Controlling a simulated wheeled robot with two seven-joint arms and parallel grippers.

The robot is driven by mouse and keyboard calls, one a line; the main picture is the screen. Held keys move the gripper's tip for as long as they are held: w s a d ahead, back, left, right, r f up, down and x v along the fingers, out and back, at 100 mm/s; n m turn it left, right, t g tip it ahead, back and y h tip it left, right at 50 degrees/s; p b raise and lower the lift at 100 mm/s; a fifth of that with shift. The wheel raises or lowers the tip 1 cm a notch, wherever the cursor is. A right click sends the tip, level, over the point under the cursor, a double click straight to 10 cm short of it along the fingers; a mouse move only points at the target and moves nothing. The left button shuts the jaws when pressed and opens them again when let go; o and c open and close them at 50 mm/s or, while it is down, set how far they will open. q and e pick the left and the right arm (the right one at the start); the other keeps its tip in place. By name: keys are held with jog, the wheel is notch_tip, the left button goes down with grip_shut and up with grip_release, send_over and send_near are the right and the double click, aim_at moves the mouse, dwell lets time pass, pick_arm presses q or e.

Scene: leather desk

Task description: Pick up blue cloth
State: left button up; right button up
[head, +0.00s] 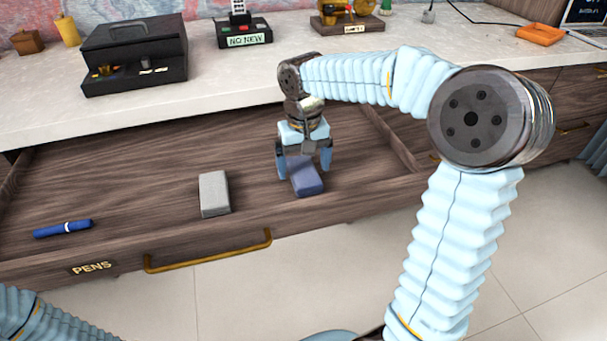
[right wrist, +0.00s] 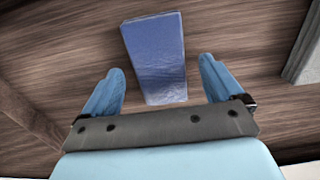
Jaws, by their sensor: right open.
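The blue cloth (head: 306,178) is a small folded block lying in the open wooden drawer, right of its middle. In the right wrist view the blue cloth (right wrist: 156,60) lies ahead of the fingers, roughly in line with the gap between them. My right gripper (head: 304,174) points down over the cloth with its fingers apart, one on each side of it in the head view. In the right wrist view the open fingers (right wrist: 160,85) hold nothing. My left gripper is not in view; only part of my left arm shows at the lower left.
A grey block (head: 214,193) lies in the drawer left of the cloth. A blue pen (head: 62,229) lies further left. The drawer's front wall (head: 190,235) has a brass handle and a PENS label. A black box (head: 133,55) stands on the marble desktop behind.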

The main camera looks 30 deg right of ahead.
jog(key=shift+f, duration=0.5)
jog(key=shift+c, duration=0.2)
jog(key=c, duration=1.1)
jog(key=shift+r, duration=0.15)
